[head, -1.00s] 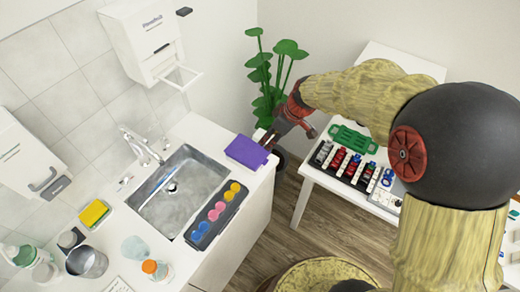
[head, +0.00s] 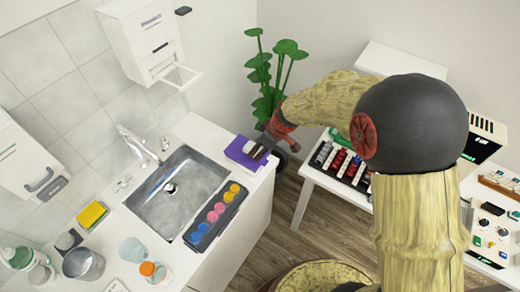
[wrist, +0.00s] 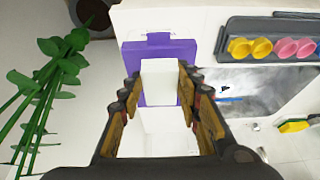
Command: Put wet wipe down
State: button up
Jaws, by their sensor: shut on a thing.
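My gripper (head: 264,148) is over the right part of a purple box (head: 236,151) on the counter right of the sink. In the wrist view, my gripper (wrist: 158,92) is shut on a white wet wipe (wrist: 159,78) between its two fingers. The wipe lies in front of the purple box (wrist: 187,50), covering its middle. I cannot tell whether the wipe touches the box. In the head view the fingers hide most of the wipe.
The metal sink (head: 185,190) and a dark tray of coloured cups (head: 215,215) are beside the box. A green plant (head: 268,75) stands behind the counter's end. A white table (head: 315,165) with a rack of bottles is at right.

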jog(key=shift+f+b, duration=0.6)
jog(key=shift+b, duration=0.2)
jog(key=o, duration=1.1)
jog(key=shift+r+p, duration=0.85)
jog(key=shift+p, duration=0.25)
jog(key=p+v, duration=0.1)
jog(key=v, duration=1)
jog(key=shift+s+d+r, duration=0.1)
jog(key=shift+d+r, duration=0.15)
